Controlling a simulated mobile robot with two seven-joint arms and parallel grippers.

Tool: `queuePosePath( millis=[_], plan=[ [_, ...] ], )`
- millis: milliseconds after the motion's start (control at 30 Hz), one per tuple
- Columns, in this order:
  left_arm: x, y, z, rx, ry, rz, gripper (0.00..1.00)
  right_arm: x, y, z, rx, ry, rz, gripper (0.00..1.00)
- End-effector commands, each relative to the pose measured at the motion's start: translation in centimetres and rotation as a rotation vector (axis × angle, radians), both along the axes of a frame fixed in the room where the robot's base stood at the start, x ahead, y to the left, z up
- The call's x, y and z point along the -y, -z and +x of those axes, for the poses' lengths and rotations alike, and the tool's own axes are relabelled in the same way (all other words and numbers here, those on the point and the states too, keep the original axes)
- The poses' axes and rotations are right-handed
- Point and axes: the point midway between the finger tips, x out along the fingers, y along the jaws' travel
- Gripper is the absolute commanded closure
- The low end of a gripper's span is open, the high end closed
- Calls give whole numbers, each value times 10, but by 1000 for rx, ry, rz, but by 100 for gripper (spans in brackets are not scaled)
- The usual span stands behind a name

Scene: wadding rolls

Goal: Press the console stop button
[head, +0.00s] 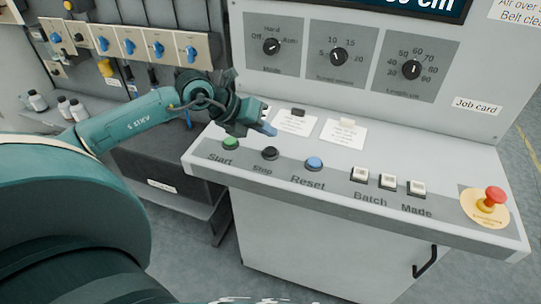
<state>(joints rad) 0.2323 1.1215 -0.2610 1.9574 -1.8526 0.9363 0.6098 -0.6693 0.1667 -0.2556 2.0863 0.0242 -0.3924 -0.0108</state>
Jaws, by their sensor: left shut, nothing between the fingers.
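The console's stop button is a black round button (270,153) above the label "Stop" on the sloped panel (330,180). It sits between the green Start button (231,143) and the blue Reset button (314,164). My left gripper (271,130) comes in from the left, its blue fingertips shut with nothing between them. In the picture the fingertips are just above the black button; a gap shows between them, and I cannot tell the height exactly. My right gripper is not in view.
White Batch and Made switches (388,181) and a red mushroom emergency button (490,199) on a yellow plate are to the right. Cards (343,134) lie behind the buttons. An upright panel with dials (339,57) rises behind. Small bottles (70,107) stand at the left.

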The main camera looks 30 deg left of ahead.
Motion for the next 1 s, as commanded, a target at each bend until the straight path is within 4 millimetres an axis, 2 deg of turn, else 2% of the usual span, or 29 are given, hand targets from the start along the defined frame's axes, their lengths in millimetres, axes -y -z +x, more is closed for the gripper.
queuePosePath(
  millis=[33,233,533,1000],
  plan=[
    [0,12,0,-1,0,-1,100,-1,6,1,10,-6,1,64],
    [0,26,0,-1,1,0,100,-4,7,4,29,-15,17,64],
    [0,28,0,-1,1,0,100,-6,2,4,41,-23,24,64],
    [0,27,0,0,0,0,100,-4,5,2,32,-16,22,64]
  ],
)
